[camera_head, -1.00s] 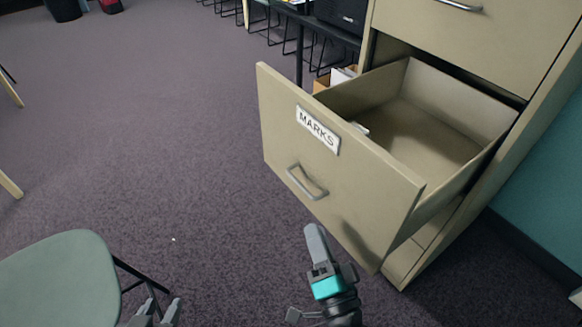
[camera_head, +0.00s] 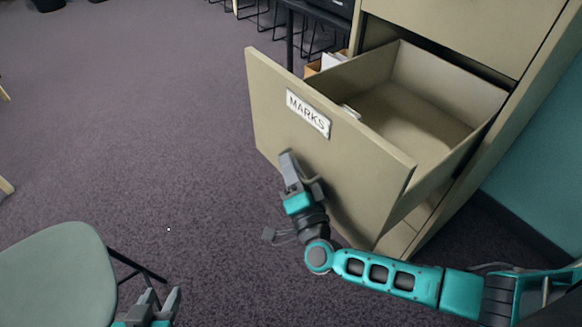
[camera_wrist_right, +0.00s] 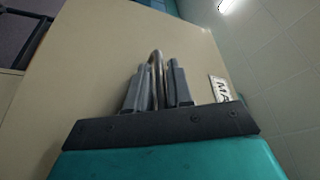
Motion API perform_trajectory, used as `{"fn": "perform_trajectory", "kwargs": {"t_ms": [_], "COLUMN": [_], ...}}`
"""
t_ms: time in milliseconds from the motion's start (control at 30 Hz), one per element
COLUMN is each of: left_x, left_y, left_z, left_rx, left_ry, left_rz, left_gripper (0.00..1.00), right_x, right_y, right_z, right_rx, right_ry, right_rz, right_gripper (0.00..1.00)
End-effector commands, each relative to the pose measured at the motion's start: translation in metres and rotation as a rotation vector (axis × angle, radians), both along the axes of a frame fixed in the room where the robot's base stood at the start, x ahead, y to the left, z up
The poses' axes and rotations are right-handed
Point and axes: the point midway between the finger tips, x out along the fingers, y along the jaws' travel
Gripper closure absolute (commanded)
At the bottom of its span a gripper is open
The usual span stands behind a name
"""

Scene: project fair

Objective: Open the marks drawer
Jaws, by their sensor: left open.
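The beige marks drawer (camera_head: 330,165) is pulled well out of its cabinet, with its empty inside showing. Its label (camera_head: 308,113) reads MARKS. My right gripper (camera_head: 289,160) is at the drawer front, below the label, and hides the handle in the head view. In the right wrist view the metal handle (camera_wrist_right: 157,68) stands between the two fingers of my right gripper (camera_wrist_right: 158,82). Whether they press on it is unclear. My left gripper (camera_head: 160,300) is open and empty at the bottom of the head view, away from the drawer.
A grey-green chair (camera_head: 60,280) stands at the lower left. A cabinet drawer front (camera_head: 460,30) above is shut. A cardboard box (camera_head: 314,67) and a dark table are behind the drawer. A teal wall (camera_head: 540,165) is at the right. Carpet left of the drawer is clear.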

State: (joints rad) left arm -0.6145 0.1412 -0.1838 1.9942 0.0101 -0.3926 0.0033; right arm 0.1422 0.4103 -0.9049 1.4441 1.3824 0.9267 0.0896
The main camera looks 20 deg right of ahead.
Motion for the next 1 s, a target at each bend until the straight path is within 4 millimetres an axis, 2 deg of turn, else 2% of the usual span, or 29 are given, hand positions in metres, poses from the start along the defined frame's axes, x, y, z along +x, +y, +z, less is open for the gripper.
{"fn": "perform_trajectory", "kwargs": {"t_ms": [167, 400, 867, 1000], "left_x": [0.001, 0.001, 0.001, 0.0], "left_y": [0.0, 0.001, 0.001, 0.001], "left_z": [0.001, 0.001, 0.0, 0.0], "left_rx": [0.002, 0.004, 0.005, 0.006], "left_ry": [-0.002, -0.002, 0.0, 0.002], "left_rz": [-0.003, -0.004, -0.003, -0.003], "left_gripper": [0.57, 0.57, 0.57, 0.57], "right_x": [0.0, 0.0, -0.001, -0.005], "right_y": [0.0, 0.0, 0.001, 0.015], "right_z": [0.0, 0.0, 0.0, 0.0], "right_rx": [0.001, 0.001, 0.001, 0.007], "right_ry": [0.0, 0.0, 0.0, 0.002], "right_rz": [0.0, 0.0, 0.0, 0.001], "right_gripper": [0.79, 1.0, 1.0, 1.0]}}
